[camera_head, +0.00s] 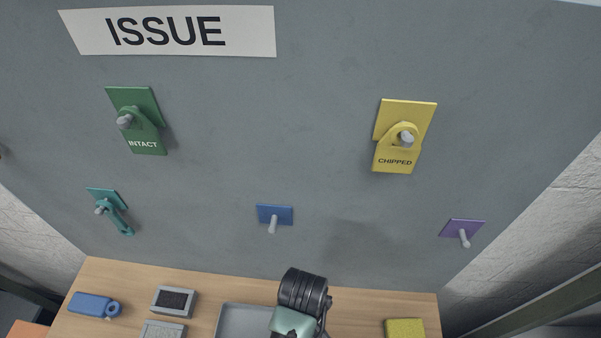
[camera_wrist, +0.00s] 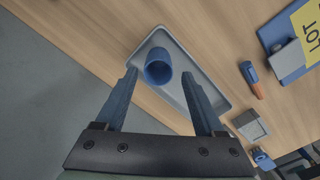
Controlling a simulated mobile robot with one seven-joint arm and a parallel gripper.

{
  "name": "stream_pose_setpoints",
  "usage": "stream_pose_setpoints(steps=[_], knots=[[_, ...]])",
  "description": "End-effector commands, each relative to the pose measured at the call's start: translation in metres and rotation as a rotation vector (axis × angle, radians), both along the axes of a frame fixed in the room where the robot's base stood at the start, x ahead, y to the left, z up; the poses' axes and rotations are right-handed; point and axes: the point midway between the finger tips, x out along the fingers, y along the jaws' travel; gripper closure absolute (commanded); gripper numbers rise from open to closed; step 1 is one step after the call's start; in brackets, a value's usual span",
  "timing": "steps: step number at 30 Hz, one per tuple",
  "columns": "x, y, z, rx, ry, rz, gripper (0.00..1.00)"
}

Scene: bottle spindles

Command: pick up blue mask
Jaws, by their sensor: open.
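A blue hollow, cup-like piece (camera_wrist: 158,68) with a round open end lies in a shallow grey tray (camera_wrist: 222,103) in the wrist view. It is the blue thing nearest my gripper; I cannot tell its full shape. My gripper (camera_wrist: 160,74) is open, with one finger on each side of the blue piece in the picture. I see no contact, and the height gap is unclear. In the head view the tray (camera_head: 232,312) is partly cut off and behind my arm, and the blue piece is hidden.
A blue tag (camera_head: 92,304), grey boxes (camera_head: 175,301) and a yellow block (camera_head: 404,328) are on the wooden table. Above, the wall holds a blue-plated bare peg (camera_head: 274,216), a purple one (camera_head: 463,231), and pegs with green (camera_head: 148,143), yellow (camera_head: 392,159) and teal (camera_head: 117,216) tags.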

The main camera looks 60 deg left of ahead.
Motion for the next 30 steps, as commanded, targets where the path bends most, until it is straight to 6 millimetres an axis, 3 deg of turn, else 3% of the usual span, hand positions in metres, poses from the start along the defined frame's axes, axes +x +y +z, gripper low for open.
stream_pose_setpoints(steps=[8,18,28,30], knots=[[0.0,0.003,-0.018,-0.001,0.001,0.001,0.3],[0.0,0.01,-0.057,-0.001,0.001,0.001,0.3],[0.0,0.01,-0.063,0.001,-0.001,0.0,0.3],[0.0,0.01,-0.063,0.001,-0.001,0.0,0.4]])
